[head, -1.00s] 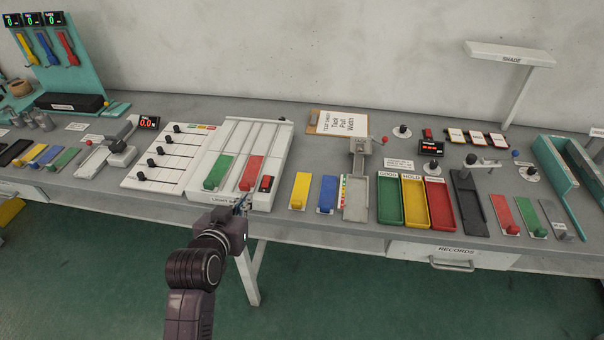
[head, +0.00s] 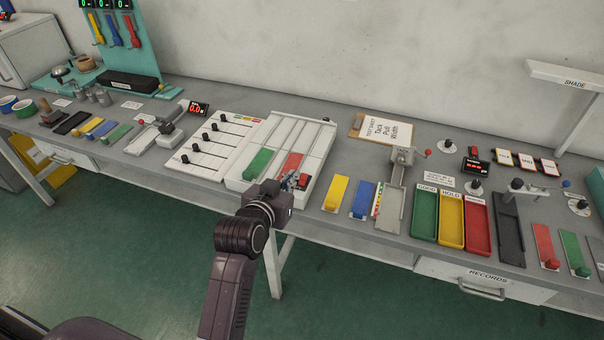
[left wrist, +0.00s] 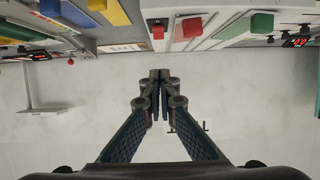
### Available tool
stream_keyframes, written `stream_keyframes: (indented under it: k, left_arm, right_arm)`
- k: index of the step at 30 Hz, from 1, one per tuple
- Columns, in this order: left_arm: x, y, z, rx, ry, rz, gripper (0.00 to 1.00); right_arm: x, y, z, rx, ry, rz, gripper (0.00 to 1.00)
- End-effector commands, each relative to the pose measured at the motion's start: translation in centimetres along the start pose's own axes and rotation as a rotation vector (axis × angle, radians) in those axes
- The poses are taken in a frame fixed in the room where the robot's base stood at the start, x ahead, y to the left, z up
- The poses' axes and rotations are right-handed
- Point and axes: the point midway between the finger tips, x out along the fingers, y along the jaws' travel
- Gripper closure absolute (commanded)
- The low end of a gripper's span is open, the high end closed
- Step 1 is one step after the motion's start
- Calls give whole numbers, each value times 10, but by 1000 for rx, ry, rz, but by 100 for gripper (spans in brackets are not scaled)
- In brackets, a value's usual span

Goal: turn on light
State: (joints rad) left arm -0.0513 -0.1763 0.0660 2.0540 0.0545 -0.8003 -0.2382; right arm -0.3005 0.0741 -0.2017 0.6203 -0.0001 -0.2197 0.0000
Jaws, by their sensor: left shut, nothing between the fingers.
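A white box (head: 262,138) with long slots sits mid-bench. It has a green block (head: 259,163) and a red block (head: 292,164) in its lanes. A small red switch (head: 304,181) is at its front right corner, partly behind my gripper. My left gripper (head: 290,181) is at the front edge of the box, beside the switch. In the left wrist view my gripper (left wrist: 160,75) has its fingertips together and empty. The red switch (left wrist: 158,29) shows just beyond the tips there; I cannot tell whether they touch. My right gripper is not in view.
A yellow block pad (head: 336,192) and a blue one (head: 362,199) lie right of the box. Green, yellow and red trays (head: 451,218) stand further right. A slider panel (head: 207,145) is on the left. The floor in front is clear.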

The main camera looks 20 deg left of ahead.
Motion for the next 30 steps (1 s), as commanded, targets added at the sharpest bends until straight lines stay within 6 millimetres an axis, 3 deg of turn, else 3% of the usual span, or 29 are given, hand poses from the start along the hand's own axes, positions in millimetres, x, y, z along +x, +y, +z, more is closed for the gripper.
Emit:
stream_keyframes:
  k: [12, 15, 30]
  left_arm:
    - [62, 1, -1, -1, -1, 1, 100]
    - [72, 1, 10, 0, -3, 2, 100]
    - [89, 0, 28, 0, 0, 1, 100]
  right_arm:
    - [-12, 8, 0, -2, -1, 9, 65]
    - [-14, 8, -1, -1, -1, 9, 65]
    - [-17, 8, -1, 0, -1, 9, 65]
